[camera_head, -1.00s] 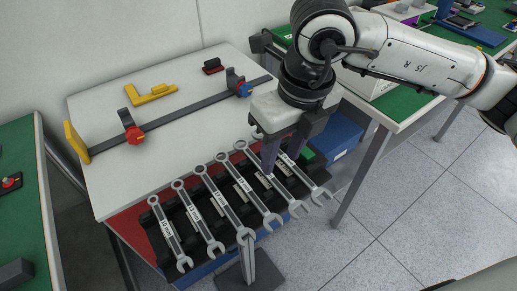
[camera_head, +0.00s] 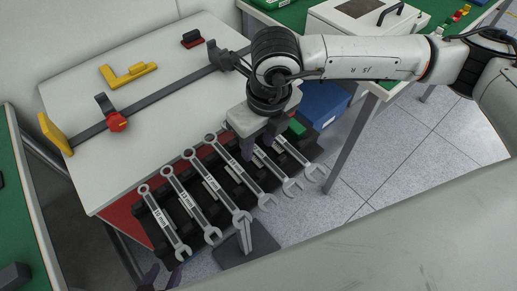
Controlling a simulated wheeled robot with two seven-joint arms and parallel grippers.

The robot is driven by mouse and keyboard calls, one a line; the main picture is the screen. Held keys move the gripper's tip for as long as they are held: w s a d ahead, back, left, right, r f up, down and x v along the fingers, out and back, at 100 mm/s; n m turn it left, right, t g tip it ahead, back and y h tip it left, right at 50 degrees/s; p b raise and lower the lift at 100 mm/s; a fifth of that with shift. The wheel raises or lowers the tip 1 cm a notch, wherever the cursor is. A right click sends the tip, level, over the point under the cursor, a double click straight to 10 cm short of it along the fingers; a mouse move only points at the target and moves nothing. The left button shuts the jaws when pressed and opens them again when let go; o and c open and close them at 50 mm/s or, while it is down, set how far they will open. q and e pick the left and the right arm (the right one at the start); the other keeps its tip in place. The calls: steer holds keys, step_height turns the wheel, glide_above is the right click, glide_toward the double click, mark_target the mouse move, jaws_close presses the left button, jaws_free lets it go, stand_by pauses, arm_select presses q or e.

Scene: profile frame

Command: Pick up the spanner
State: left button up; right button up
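Several silver spanners lie side by side in a black rack at the table's front edge. The leftmost spanner (camera_head: 165,224) has a white label that seems to read 10 mm. Others follow to the right, such as the second spanner (camera_head: 191,204), the third (camera_head: 217,188) and the fourth (camera_head: 240,172). My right gripper (camera_head: 261,142) points down over the right part of the rack, its fingers apart around the handle area of a right-hand spanner (camera_head: 283,178); contact is unclear. Dark tips at the bottom edge look like my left gripper (camera_head: 160,277), mostly cut off.
The white table top (camera_head: 150,130) carries a grey bar with a red knob (camera_head: 116,122) and a yellow bracket (camera_head: 127,75). A blue bin (camera_head: 322,105) stands right of the rack. A pale upright post on a dark base (camera_head: 244,240) stands in front. Open floor lies right.

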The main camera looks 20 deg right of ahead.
mark_target(258, 150)
steer(key=shift+f, duration=0.3)
jaws_close()
steer(key=shift+w, duration=0.1)
steer(key=shift+r, duration=0.15)
step_height(258, 150, up, 10)
steer(key=shift+b, duration=0.35)
step_height(258, 150, up, 3)
steer(key=shift+f+p, duration=0.1)
steer(key=shift+p, duration=0.3)
